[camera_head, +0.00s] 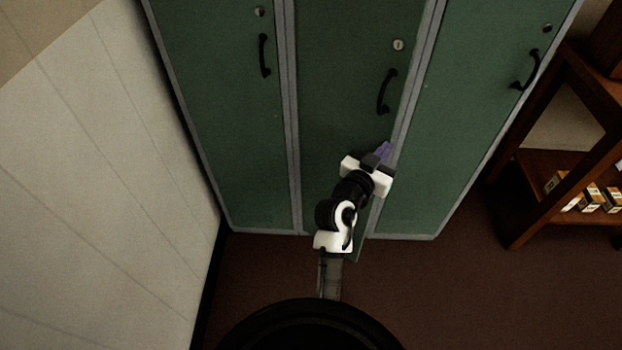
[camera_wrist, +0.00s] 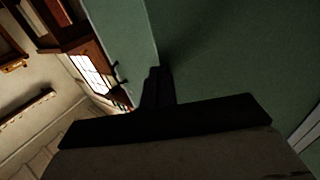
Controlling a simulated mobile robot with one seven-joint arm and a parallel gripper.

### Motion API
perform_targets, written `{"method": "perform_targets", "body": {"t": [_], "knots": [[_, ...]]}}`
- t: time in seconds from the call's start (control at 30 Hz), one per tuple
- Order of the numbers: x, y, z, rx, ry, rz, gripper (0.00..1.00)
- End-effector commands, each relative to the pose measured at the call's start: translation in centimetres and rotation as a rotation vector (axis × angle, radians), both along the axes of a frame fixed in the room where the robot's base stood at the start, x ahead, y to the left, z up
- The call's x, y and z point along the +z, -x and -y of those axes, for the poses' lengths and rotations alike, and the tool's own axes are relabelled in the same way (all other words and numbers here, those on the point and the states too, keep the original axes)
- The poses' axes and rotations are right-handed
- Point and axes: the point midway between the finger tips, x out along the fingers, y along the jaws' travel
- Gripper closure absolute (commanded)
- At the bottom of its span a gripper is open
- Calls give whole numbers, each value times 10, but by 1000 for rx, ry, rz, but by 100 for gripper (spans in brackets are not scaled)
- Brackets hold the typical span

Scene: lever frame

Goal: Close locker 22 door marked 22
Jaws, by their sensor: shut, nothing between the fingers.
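The middle green locker door (camera_head: 345,90) has a black handle (camera_head: 386,91) and a round lock (camera_head: 398,45) near its right side. Its lower right corner juts forward past the locker base, so it looks slightly ajar. I cannot read a number on it. My gripper (camera_head: 384,150) is shut and empty, at the door's right edge below the handle; I cannot tell if it touches. In the wrist view, the shut fingers (camera_wrist: 157,85) point at a green panel (camera_wrist: 220,50), near a vertical edge. My arm hides the door's lower part.
A left green door (camera_head: 225,110) and a right green door (camera_head: 460,120) flank it and look shut. A pale wall (camera_head: 90,180) stands at left. A wooden shelf (camera_head: 540,210) with small boxes (camera_head: 590,197) stands at right. Brown floor (camera_head: 440,290) in front is clear.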

Motion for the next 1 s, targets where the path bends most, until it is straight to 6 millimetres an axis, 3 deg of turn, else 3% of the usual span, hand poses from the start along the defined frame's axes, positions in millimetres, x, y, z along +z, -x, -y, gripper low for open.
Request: {"method": "perform_targets", "body": {"t": [0.13,0.6,1.0], "knots": [[3,-19,18,84,0,3,100],[-1,-84,53,80,-2,0,100],[0,-109,61,81,0,-1,100]]}}
